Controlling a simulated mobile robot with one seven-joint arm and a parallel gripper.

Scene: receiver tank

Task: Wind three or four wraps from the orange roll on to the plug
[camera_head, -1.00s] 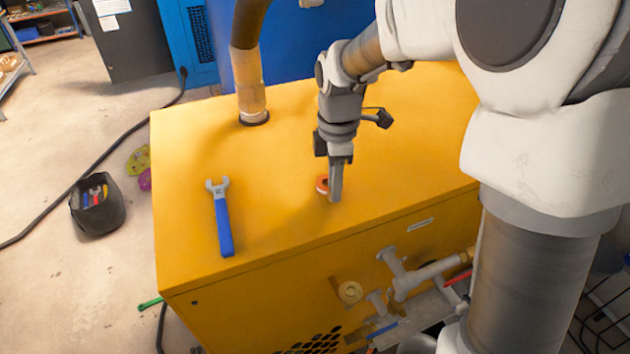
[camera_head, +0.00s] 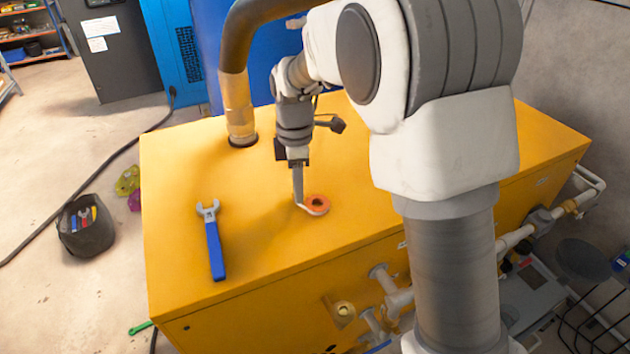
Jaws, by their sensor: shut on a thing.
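The orange roll (camera_head: 317,204) lies flat on the yellow cabinet top near its front edge, with a white rim and a pale strip reaching left from it. My gripper (camera_head: 298,199) points down just left of the roll. Its fingers are shut on the end of the pale strip. A round, pale brass-coloured fitting (camera_head: 344,309) sits on the cabinet's front face, below the roll; I cannot tell whether it is the plug.
A blue-handled wrench (camera_head: 213,243) lies on the yellow cabinet top (camera_head: 180,170), left of the roll. A thick pipe (camera_head: 239,105) rises from the cabinet's back left. Pipes and valves (camera_head: 388,283) stick out in front, partly behind my arm. A black tool bag (camera_head: 85,228) stands on the floor.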

